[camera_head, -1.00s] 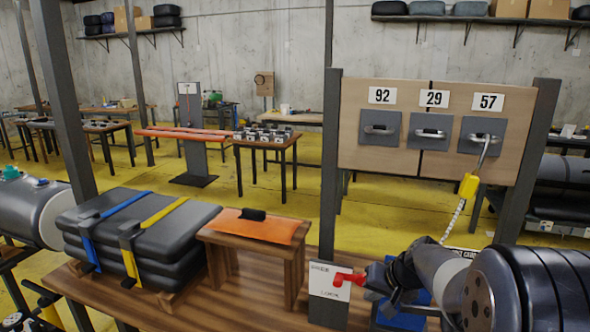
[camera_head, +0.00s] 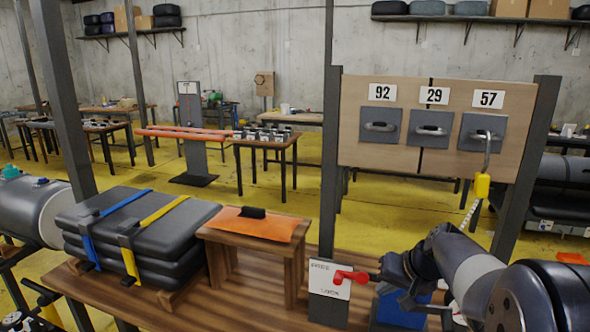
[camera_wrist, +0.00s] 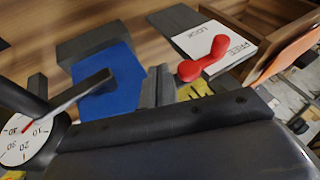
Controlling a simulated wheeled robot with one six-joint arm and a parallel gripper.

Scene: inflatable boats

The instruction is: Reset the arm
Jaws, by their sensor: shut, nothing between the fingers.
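My arm is at the lower right in the head view, with my gripper (camera_head: 392,282) low over the wooden bench. It is just right of a red lever (camera_head: 350,277) on a white panel (camera_head: 323,279) marked FREE and LOCK. In the wrist view my grey gripper fingers (camera_wrist: 158,88) are together with nothing between them. The red lever (camera_wrist: 204,60) is apart from them, up and to the right. A blue block (camera_wrist: 108,85) lies left of the fingers.
A round dial gauge (camera_wrist: 27,140) shows in the wrist view. Stacked grey pads (camera_head: 135,235) with straps and a stool with an orange top (camera_head: 257,226) stand left on the bench.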

